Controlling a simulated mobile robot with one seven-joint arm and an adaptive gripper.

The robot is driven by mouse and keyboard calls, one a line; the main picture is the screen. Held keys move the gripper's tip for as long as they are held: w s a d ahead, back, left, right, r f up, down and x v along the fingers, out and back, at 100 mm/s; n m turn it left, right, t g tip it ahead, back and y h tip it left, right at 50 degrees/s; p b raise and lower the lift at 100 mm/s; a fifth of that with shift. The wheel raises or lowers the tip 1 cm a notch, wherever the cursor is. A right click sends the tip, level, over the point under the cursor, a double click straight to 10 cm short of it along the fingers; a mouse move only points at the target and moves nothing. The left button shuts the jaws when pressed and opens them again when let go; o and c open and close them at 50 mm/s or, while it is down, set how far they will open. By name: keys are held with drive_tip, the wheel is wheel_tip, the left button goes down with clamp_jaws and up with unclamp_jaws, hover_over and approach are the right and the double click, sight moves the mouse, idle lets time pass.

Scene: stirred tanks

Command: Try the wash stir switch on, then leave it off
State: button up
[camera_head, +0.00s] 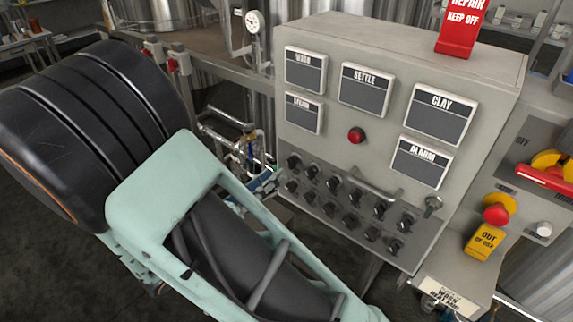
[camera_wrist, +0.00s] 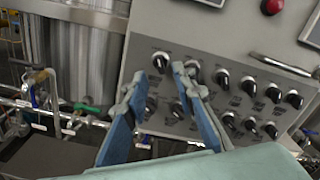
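The grey control panel (camera_head: 395,120) carries two rows of black rotary switches with white marks. The upper row (camera_head: 333,184) and lower row (camera_head: 350,220) have labels too small to read, so I cannot tell which is the wash stir switch. In the wrist view, the upper-left switch (camera_wrist: 160,62) shows between and just beyond my fingertips. Two lower switches (camera_wrist: 150,104) (camera_wrist: 178,109) show between my fingers, partly hidden. My gripper (camera_wrist: 159,76) is open, with nothing between its blue fingers. In the head view my gripper (camera_head: 262,182) is mostly hidden, at the panel's left edge.
A handle bar (camera_head: 376,190) sticks out above the switches, near a key-like switch (camera_head: 433,205). A red lamp or button (camera_head: 356,135) sits higher. A yellow "out of use" tag (camera_head: 484,241) hangs at right. A red "repair keep off" sign (camera_head: 460,25) stands on top. Pipes (camera_head: 228,125) run left.

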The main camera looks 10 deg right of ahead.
sight(288, 165)
drive_tip(key=x, duration=0.5)
drive_tip(key=shift+w+d, duration=0.25)
drive_tip(key=shift+d, duration=0.1)
drive_tip(key=shift+c, duration=0.6)
clamp_jaws()
